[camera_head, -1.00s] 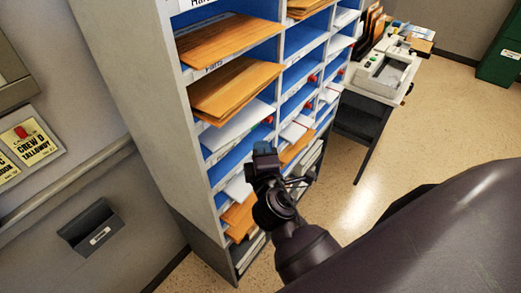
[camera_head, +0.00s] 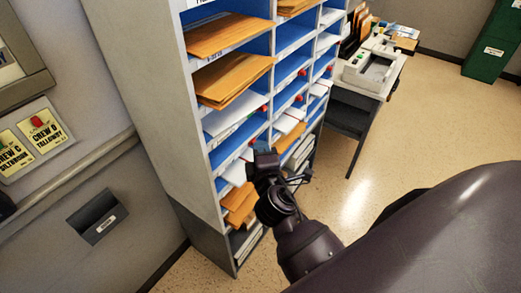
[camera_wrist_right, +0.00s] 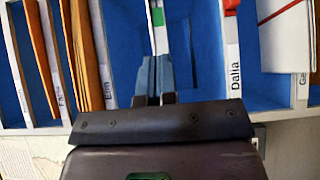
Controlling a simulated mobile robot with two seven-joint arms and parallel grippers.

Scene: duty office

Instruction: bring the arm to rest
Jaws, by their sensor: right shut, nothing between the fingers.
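My right gripper (camera_head: 264,155) is in front of the mail sorting shelf (camera_head: 158,120), by its lower compartments. In the wrist view my right gripper (camera_wrist_right: 152,78) has its blue-grey fingers together, with nothing between them. The fingertips point toward a blue compartment; I cannot tell if they touch the shelf. A label reading "Dalia" (camera_wrist_right: 233,55) is to their right in that view. My right arm (camera_head: 307,250) reaches in from the lower right. My left gripper is not in view.
Orange envelopes (camera_head: 233,80) and white envelopes (camera_head: 228,118) stick out of the compartments. A side table with a grey machine (camera_head: 372,68) stands beyond the shelf. A green cabinet (camera_head: 493,45) is at the back right. A wall pocket (camera_head: 97,216) hangs at left. Open floor (camera_head: 425,130) lies at right.

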